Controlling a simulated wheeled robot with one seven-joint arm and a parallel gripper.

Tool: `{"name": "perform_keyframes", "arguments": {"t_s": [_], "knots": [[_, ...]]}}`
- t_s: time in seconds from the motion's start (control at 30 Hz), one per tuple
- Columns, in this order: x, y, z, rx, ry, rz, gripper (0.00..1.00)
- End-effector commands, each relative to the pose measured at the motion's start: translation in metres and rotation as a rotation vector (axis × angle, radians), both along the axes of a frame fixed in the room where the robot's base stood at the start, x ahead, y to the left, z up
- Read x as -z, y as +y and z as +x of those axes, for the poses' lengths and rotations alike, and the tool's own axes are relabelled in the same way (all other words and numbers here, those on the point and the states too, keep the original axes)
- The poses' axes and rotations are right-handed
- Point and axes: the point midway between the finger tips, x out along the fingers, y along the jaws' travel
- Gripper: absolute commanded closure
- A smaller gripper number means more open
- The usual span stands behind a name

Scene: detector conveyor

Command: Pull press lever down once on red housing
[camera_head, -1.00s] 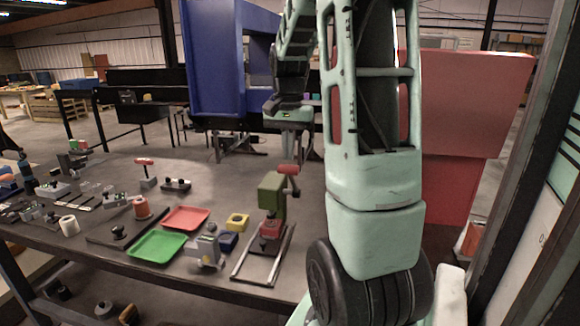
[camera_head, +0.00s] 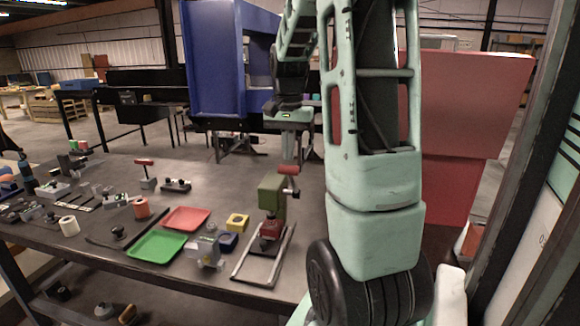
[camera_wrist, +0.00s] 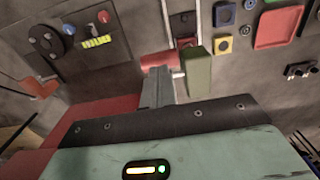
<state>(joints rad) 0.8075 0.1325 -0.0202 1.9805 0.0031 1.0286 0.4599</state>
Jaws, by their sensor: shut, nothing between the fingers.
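The press is a green block (camera_head: 271,196) on the table, with a red-handled lever (camera_head: 288,170) at its upper right. The red housing (camera_head: 270,228) sits low in front of the green block, between two metal rails. My gripper (camera_head: 288,158) points down with its fingers shut, just above the red lever handle. In the wrist view, the shut fingers (camera_wrist: 157,88) reach toward the red handle (camera_wrist: 157,60), with the green block (camera_wrist: 197,72) to their right. I cannot tell whether the fingertips touch the handle. The lever handle is up near the top of the block.
A green tray (camera_head: 157,259), a red tray (camera_head: 186,209), a yellow block (camera_head: 237,222) and a blue block (camera_head: 228,241) lie left of the press. A smaller red-handled device (camera_head: 147,182) stands farther left. A large blue cabinet (camera_head: 213,60) stands behind the table.

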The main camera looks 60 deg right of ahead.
Motion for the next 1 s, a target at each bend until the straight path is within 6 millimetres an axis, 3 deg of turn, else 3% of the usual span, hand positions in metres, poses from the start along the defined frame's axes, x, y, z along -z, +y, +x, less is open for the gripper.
{"name": "perform_keyframes", "arguments": {"t_s": [0.57, 1.0], "knots": [[0.001, 0.000, 0.000, 0.000, 0.000, 0.000, 1.00], [0.017, 0.000, 0.000, 0.000, 0.000, 0.001, 1.00]]}}
